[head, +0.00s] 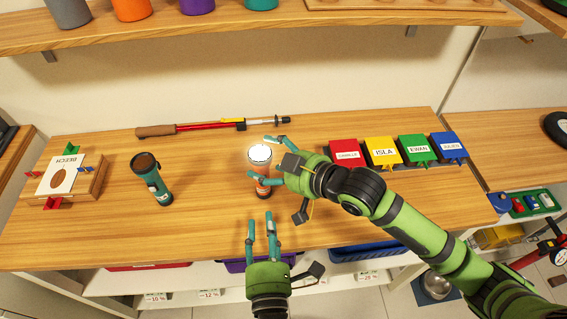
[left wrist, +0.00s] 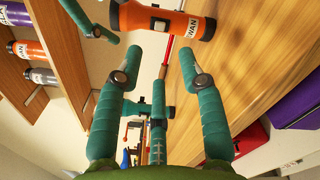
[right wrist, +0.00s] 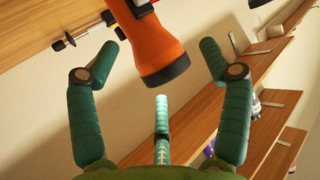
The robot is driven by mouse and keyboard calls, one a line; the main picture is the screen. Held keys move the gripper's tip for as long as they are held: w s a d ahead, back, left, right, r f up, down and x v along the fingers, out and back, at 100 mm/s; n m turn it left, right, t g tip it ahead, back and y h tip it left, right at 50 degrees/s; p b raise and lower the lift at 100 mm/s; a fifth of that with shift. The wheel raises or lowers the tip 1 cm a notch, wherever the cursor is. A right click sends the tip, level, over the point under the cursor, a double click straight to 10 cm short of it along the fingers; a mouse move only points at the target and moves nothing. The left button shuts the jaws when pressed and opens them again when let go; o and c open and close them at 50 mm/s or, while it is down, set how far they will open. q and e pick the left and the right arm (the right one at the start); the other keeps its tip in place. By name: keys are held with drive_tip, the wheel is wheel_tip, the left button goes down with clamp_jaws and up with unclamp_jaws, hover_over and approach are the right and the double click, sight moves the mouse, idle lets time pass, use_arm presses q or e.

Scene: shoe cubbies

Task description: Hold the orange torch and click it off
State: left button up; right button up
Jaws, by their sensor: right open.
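The orange torch (head: 260,165) appears to stand upright on the wooden bench, its wide lamp end up and lit bright white. My right gripper (head: 260,158) is open, reaching in from the right with its fingers around the torch's upper part. In the right wrist view the orange torch (right wrist: 157,48) lies between the spread fingers with clear gaps on both sides. My left gripper (head: 259,216) is open and empty in front of the torch. In the left wrist view the torch (left wrist: 165,18), with a white name label, is just beyond the fingertips.
A teal torch (head: 152,178) stands to the left, near a board labelled BEECH (head: 70,178). A red pole (head: 210,126) lies behind. Red, yellow, green and blue name boxes (head: 383,153) line the back right. A shelf (head: 250,30) with bottles hangs above.

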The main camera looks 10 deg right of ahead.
drive_tip(key=shift+w+a+f, duration=0.3)
drive_tip(key=shift+w+a, duration=0.1)
drive_tip(key=shift+w, duration=0.05)
drive_tip(key=c, duration=1.2)
use_arm(q)
clamp_jaws()
use_arm(e)
drive_tip(key=shift+c, duration=0.3)
